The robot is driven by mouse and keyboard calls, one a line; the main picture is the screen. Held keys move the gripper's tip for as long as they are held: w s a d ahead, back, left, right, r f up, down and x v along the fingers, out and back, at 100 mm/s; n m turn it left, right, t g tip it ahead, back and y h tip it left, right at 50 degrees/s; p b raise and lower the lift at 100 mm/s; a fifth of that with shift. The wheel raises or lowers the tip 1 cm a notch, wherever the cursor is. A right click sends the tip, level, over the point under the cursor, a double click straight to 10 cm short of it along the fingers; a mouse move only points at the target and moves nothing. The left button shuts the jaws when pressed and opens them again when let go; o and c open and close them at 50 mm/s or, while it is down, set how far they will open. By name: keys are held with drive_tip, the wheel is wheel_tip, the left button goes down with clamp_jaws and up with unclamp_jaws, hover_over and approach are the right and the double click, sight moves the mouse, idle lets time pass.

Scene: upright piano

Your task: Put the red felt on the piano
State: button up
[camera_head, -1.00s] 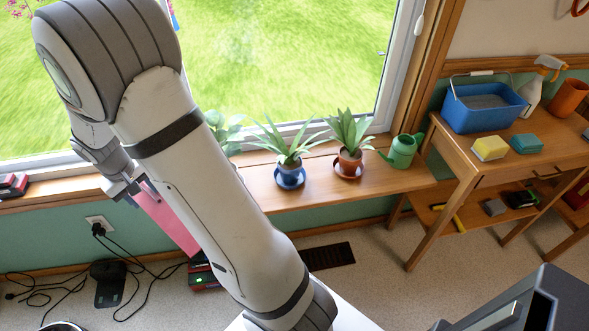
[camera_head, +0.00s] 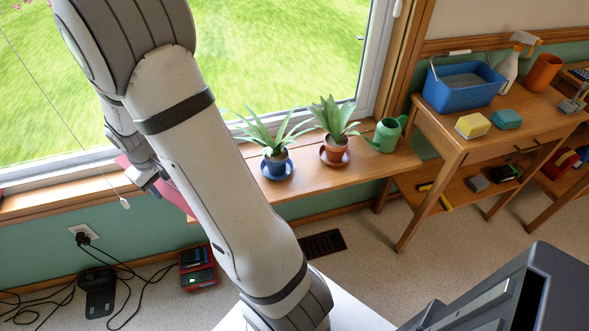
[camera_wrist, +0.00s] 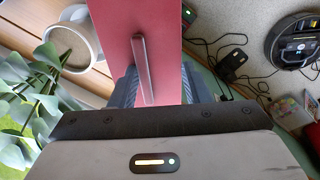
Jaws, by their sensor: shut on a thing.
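The red felt (camera_wrist: 170,30) is a flat pinkish-red strip, with a narrow raised bar along its face in the wrist view. My gripper (camera_wrist: 160,90) is shut on it, one dark finger at each side. In the head view, my gripper (camera_head: 146,182) is at the left, in front of the window sill. Only parts of the felt (camera_head: 181,199) show there, the rest being hidden behind my arm. I cannot make out the piano in either view.
Potted plants (camera_head: 275,165) and a green watering can (camera_head: 387,134) stand on the sill ledge (camera_head: 300,194). A side table (camera_head: 440,140) holds a blue tub (camera_head: 462,90) and sponges. Cables and a red device (camera_head: 197,268) lie on the floor at the left.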

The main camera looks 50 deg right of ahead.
drive_tip(key=shift+n, duration=0.5)
drive_tip(key=s+d+f, duration=0.2)
drive_tip(key=shift+s+d, duration=0.35)
drive_tip(key=shift+s, duration=0.05)
wheel_tip(320, 180, down, 10)
drive_tip(key=shift+b, duration=1.1)
drive_tip(key=shift+f, duration=0.2)
drive_tip(key=o, duration=1)
drive_tip(key=shift+r, duration=0.1)
